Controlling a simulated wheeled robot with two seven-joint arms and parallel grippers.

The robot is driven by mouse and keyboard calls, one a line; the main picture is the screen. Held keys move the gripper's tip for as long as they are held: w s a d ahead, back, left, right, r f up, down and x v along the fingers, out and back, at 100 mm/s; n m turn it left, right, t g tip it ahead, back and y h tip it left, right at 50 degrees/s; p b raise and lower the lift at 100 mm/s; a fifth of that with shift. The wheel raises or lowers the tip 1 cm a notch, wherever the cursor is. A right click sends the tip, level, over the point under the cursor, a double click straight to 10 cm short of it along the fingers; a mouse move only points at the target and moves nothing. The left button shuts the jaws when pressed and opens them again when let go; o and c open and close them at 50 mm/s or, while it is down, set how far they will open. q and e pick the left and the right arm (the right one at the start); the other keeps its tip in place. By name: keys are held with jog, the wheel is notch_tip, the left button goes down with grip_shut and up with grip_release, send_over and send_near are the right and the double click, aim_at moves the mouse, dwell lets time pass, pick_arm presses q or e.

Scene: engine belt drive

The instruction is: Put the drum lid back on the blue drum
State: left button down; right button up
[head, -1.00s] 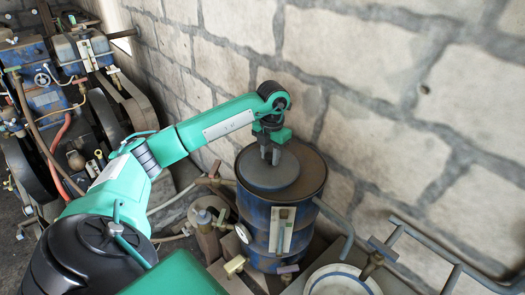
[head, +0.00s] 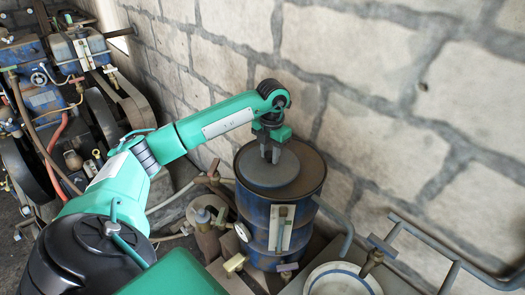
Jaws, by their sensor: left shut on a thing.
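The blue drum (head: 260,220) stands upright against the stone wall, right of the picture's middle. The drum lid (head: 268,175), a round dark grey disc, is at the drum's top, toward the left of the opening, with a dark strip of the drum top showing to its right. I cannot tell whether it rests on the drum or hangs just above it. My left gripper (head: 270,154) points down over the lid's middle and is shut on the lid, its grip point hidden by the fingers. My right gripper is not in view.
A grey pipe rail (head: 425,238) stands right of the drum. A white round basin (head: 342,280) is at the bottom right. A gauge (head: 243,232), valves and pipes crowd the drum's left side. Blue engine machinery (head: 45,100) fills the far left. The wall is close behind the drum.

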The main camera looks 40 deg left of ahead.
aim_at(270, 153)
pick_arm(q)
jog(key=shift+f, duration=0.25)
dwell(0.3)
jog(key=c, duration=1)
grip_release()
jog(key=shift+r+b, duration=0.1)
jog(key=shift+b, duration=0.2)
jog(key=shift+r, duration=0.3)
notch_tip(270, 153, up, 7)
jog(key=b, duration=0.2)
jog(key=shift+b, duration=0.4)
notch_tip(270, 153, up, 6)
jog(key=shift+s+p, duration=0.15)
jog(key=shift+p, duration=0.15)
jog(key=shift+a+r, duration=0.1)
jog(key=shift+r, duration=0.05)
